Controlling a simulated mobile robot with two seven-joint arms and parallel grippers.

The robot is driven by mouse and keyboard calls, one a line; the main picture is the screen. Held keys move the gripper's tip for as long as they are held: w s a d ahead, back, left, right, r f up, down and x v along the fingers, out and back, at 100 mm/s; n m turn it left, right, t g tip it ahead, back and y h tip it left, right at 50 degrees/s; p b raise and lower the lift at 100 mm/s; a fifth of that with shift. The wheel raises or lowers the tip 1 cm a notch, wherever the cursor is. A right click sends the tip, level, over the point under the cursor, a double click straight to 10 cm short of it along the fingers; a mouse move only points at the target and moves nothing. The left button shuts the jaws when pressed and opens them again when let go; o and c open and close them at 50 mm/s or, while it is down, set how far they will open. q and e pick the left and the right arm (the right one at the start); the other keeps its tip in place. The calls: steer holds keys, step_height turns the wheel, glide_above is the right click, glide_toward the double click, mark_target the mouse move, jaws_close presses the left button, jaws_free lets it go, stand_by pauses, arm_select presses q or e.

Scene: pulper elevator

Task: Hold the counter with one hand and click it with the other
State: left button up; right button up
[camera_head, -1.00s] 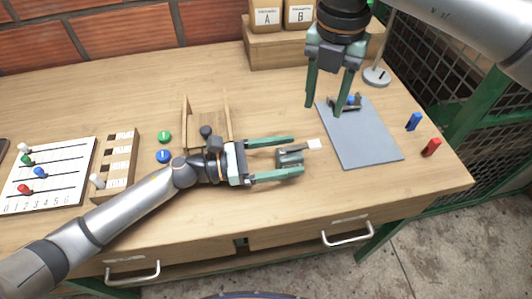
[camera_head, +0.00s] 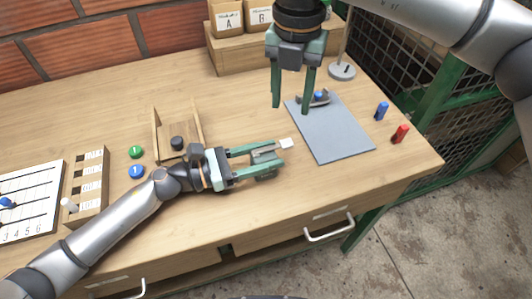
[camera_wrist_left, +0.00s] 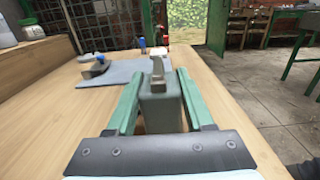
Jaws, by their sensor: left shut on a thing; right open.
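The counter, a small grey-green box (camera_head: 264,158) with a pale lever (camera_head: 286,142), is between the fingers of my left gripper (camera_head: 268,160), which is shut on it over the front of the table. In the left wrist view the counter (camera_wrist_left: 162,108) stands upright between both fingers, its lever (camera_wrist_left: 157,72) on top and clear of them. My right gripper (camera_head: 292,107) is open and empty, pointing down by the left edge of the grey mat, apart from the counter and farther back.
A small device with a blue part (camera_head: 318,97) lies on the grey mat (camera_head: 335,135), close to my right gripper. Blue (camera_head: 382,110) and red (camera_head: 401,134) pieces stand right of the mat. A wooden cradle (camera_head: 158,136) and green and blue discs are left. Table front right is clear.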

arm_select(q)
jaws_close()
arm_select(e)
jaws_close()
stand_by(1.4)
